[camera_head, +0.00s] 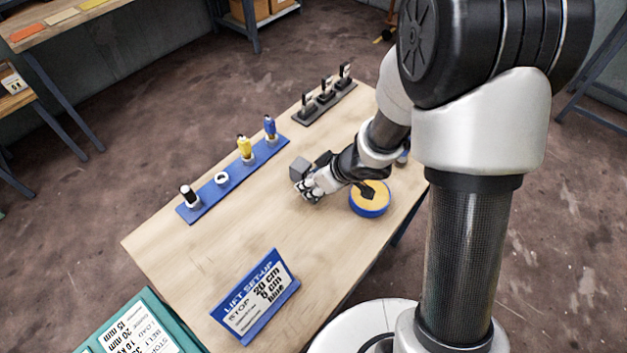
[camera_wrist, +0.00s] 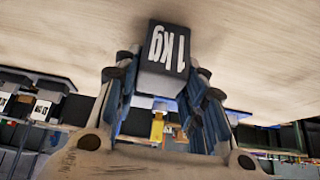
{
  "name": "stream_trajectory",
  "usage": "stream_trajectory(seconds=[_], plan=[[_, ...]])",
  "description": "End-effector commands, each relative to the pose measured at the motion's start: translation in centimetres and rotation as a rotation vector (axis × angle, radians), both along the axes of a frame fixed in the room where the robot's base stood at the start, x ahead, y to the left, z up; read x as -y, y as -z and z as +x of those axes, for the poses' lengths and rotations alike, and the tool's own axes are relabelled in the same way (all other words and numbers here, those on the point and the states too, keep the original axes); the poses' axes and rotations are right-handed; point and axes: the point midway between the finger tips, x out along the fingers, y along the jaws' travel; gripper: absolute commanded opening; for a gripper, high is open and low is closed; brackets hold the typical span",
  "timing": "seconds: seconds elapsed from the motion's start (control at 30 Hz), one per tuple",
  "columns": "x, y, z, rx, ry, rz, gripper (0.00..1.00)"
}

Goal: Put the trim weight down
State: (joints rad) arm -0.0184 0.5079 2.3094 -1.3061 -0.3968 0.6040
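The trim weight is a small dark grey block (camera_head: 300,167) at the tip of my gripper in the head view. In the wrist view the block (camera_wrist: 166,50) shows a white "1 kg" label and sits between the two fingertips. My gripper (camera_head: 306,184) is low over the middle of the wooden table (camera_head: 205,262) and is shut on the block. The fingers also show in the wrist view (camera_wrist: 162,82), one on each side of the block. The block is at or close to the tabletop; I cannot tell whether it touches.
A blue rack (camera_head: 208,189) with a white ring and black, yellow and blue pieces lies along the left side. A black rack (camera_head: 325,101) stands at the back. A blue-and-yellow round piece (camera_head: 369,205) is right of my gripper. A lift set-up sign (camera_head: 254,298) stands in front.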

Motion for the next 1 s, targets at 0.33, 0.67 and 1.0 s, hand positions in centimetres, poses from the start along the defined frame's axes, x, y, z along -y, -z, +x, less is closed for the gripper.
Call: stream_trajectory(seconds=[0.33,0.67,1.0], plan=[[0.0,0.0,0.0,0.000,-0.001,0.000,0.57],[0.2,-0.9,-0.2,0.001,-0.002,-0.001,0.57],[2.8,-7.0,-2.7,0.002,0.002,-0.001,0.57]])
